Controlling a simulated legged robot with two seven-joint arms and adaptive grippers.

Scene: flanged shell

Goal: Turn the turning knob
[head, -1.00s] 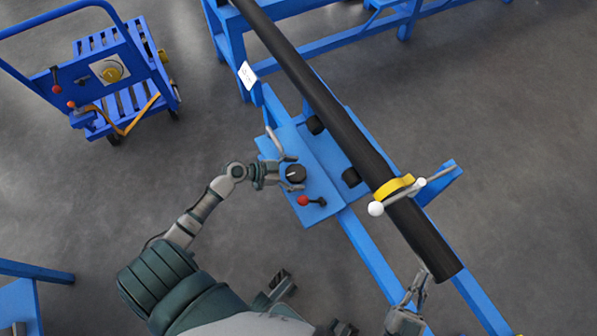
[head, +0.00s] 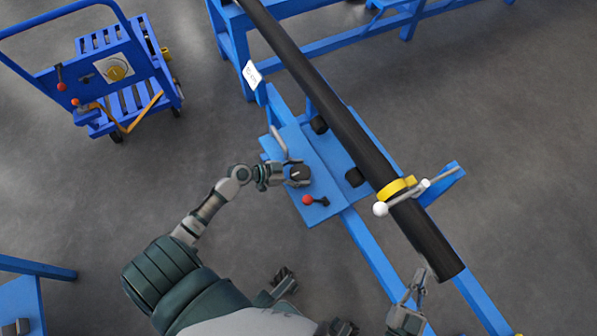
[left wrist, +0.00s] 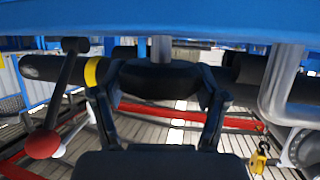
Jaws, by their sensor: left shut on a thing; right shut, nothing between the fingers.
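The turning knob (head: 300,173) is round and black with a white mark on top, and sits on the blue panel (head: 312,212) of the bench. My left gripper (head: 297,176) is shut on it from the left side. In the left wrist view the knob (left wrist: 160,78) hangs on a grey shaft between the two dark fingers of the left gripper (left wrist: 160,92), which touch its sides. My right gripper (head: 418,284) is shut and empty near the lower end of the black pipe, apart from the knob.
A red-ended lever (head: 308,199) stands just below the knob, and a grey curved handle (head: 280,145) is just above it. The long black pipe (head: 345,130) with a yellow clamp (head: 393,188) runs behind. A blue cart (head: 125,85) stands at the upper left.

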